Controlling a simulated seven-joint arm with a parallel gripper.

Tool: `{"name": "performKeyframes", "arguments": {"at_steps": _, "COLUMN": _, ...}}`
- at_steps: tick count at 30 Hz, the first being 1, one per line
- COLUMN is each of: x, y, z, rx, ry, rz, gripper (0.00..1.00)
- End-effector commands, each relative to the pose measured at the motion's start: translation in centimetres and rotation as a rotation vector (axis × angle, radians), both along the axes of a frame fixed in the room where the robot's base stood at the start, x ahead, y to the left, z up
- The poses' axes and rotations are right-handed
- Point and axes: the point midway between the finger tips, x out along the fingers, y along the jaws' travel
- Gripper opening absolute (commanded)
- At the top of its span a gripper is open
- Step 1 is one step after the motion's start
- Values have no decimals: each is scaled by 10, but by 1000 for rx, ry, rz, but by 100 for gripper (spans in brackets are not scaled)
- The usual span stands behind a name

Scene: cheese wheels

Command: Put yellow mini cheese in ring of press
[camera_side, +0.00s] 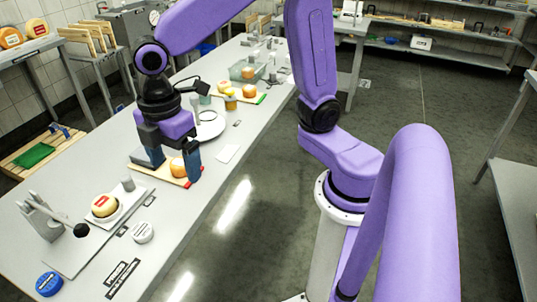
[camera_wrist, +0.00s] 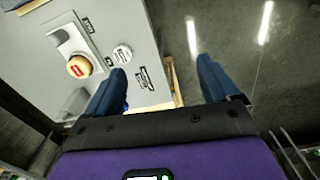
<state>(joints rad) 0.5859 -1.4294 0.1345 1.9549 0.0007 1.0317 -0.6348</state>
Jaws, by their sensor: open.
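My gripper (camera_side: 171,168) is open, its two blue fingers low over a wooden board (camera_side: 143,172) with a red edge. A small orange-yellow cheese (camera_side: 178,167) shows between the fingers in the side view; I cannot tell whether they touch it. In the wrist view the gripper (camera_wrist: 161,68) shows no cheese between its fingers. A grey stand with a black-knobbed lever (camera_side: 80,230), perhaps the press, is at the near left. Beside it a pale cheese with a red label (camera_side: 103,205) sits on a white tray, also in the wrist view (camera_wrist: 79,66). I cannot make out the ring.
A green-edged board farther back holds more small cheeses (camera_side: 249,90). A round white plate (camera_side: 209,126) lies behind my gripper. A white round lid (camera_side: 143,232) and a blue one (camera_side: 49,283) lie on the near table. The table's right edge is close to my gripper.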

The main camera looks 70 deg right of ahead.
Motion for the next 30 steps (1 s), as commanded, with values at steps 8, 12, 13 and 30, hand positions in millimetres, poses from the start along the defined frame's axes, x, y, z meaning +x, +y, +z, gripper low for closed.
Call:
{"name": "performKeyframes", "arguments": {"at_steps": 8, "x": -110, "y": -69, "z": -10, "rx": 14, "ry": 3, "rz": -244, "gripper": 88}}
{"name": "performKeyframes", "arguments": {"at_steps": 12, "x": -142, "y": -95, "z": -19, "rx": 18, "ry": 6, "rz": -331, "gripper": 88}}
{"name": "performKeyframes", "arguments": {"at_steps": 13, "x": -147, "y": -99, "z": -21, "rx": 17, "ry": 7, "rz": -342, "gripper": 88}}
{"name": "performKeyframes", "arguments": {"at_steps": 30, "x": -158, "y": -109, "z": -25, "rx": 16, "ry": 9, "rz": -381, "gripper": 88}}
